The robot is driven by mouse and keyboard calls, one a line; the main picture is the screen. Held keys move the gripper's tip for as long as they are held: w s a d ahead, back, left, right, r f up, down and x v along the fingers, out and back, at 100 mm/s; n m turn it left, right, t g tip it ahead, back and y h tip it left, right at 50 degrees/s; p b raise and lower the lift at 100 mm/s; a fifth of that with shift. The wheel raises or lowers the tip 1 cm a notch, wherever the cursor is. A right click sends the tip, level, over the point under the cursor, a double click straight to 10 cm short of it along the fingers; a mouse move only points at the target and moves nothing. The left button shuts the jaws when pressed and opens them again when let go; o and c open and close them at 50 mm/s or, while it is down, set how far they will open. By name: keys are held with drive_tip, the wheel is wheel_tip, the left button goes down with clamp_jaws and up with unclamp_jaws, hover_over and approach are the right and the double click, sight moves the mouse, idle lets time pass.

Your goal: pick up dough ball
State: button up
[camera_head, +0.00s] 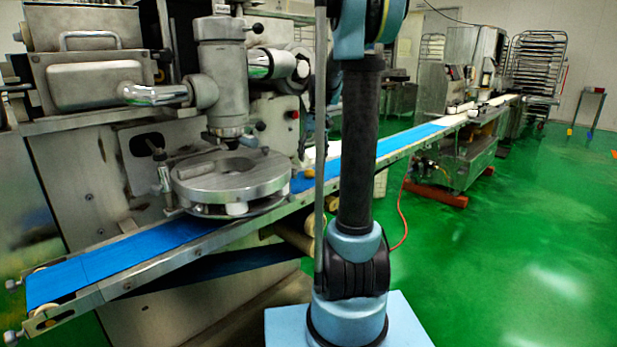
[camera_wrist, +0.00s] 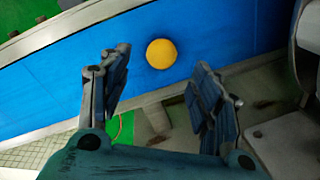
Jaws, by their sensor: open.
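The dough ball (camera_wrist: 161,53) is round and orange-yellow. In the wrist view it lies on the blue conveyor belt (camera_wrist: 50,80), with bare belt around it. My gripper (camera_wrist: 161,72) is open and empty, with one finger left and one right of the ball in the picture. The fingers look apart from the ball; I cannot tell the height gap. In the head view a small yellowish spot on the belt (camera_head: 140,246), just left of my arm, may be the ball. My gripper is not clearly seen there, hidden behind my arm.
The encrusting machine (camera_head: 225,180) with its round metal plate stands over the belt at the left. A metal rail (camera_head: 150,265) runs along the belt edge. The belt continues to further machinery (camera_head: 460,140) at the back right. Green floor (camera_head: 520,250) is clear on the right.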

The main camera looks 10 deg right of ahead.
sight(310, 170)
drive_tip(key=shift+s+a+f, duration=0.1)
drive_tip(key=shift+a+f, duration=0.05)
drive_tip(key=shift+f, duration=0.9)
drive_tip(key=shift+a+f, duration=0.15)
drive_tip(key=shift+f, duration=0.85)
drive_tip(key=shift+s+a+f, duration=0.1)
drive_tip(key=shift+a+f, duration=0.05)
drive_tip(key=shift+f, duration=0.9)
drive_tip(key=c, duration=1.2)
